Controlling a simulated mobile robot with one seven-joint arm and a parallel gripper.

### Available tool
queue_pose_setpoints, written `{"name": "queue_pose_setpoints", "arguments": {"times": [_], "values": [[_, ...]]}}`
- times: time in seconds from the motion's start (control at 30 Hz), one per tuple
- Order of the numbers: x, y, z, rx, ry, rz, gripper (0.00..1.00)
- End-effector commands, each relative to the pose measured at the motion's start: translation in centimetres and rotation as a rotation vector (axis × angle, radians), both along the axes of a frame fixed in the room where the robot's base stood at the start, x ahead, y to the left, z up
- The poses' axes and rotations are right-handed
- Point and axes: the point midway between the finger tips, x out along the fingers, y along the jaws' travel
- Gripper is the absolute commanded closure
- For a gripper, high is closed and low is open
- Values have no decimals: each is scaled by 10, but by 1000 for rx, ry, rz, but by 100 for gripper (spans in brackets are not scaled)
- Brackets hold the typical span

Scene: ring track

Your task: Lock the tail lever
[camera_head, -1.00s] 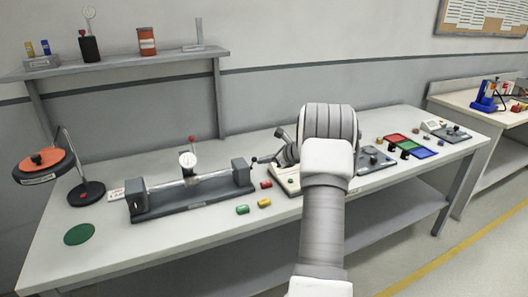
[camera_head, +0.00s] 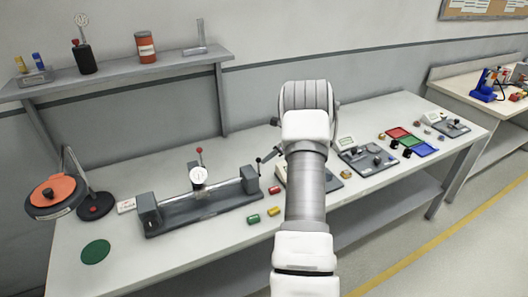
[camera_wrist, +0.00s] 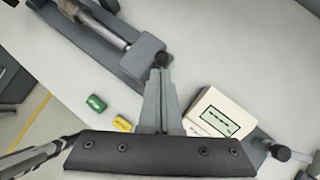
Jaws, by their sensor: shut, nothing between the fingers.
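The fixture (camera_head: 205,210) has a dark base, two end blocks, a metal bar and a dial gauge (camera_head: 198,176) with a red-tipped stem. Its right end block (camera_head: 249,179) bears the tail lever, whose black knob (camera_head: 258,161) shows beside it. In the wrist view the end block (camera_wrist: 143,57) lies just left of the black knob (camera_wrist: 161,60). My gripper (camera_wrist: 161,78) is shut and empty, its fingertips right at the knob in that picture; I cannot tell whether they touch. In the head view my arm hides most of the gripper. The lever's shaft is mostly hidden.
Green (camera_head: 253,219), yellow (camera_head: 273,211) and red (camera_head: 274,190) blocks lie in front of the end block. A cream box with a display (camera_wrist: 221,114) stands right of my gripper. A lamp-like stand (camera_head: 94,205) is at left. A shelf (camera_head: 120,72) runs behind.

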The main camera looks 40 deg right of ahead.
Motion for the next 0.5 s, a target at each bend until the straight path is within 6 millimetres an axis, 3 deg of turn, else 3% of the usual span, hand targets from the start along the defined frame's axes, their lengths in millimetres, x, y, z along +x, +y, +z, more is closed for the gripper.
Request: {"name": "queue_pose_setpoints", "arguments": {"times": [0.5], "values": [[0, 0, 11, -2, -4, 0, 100]]}}
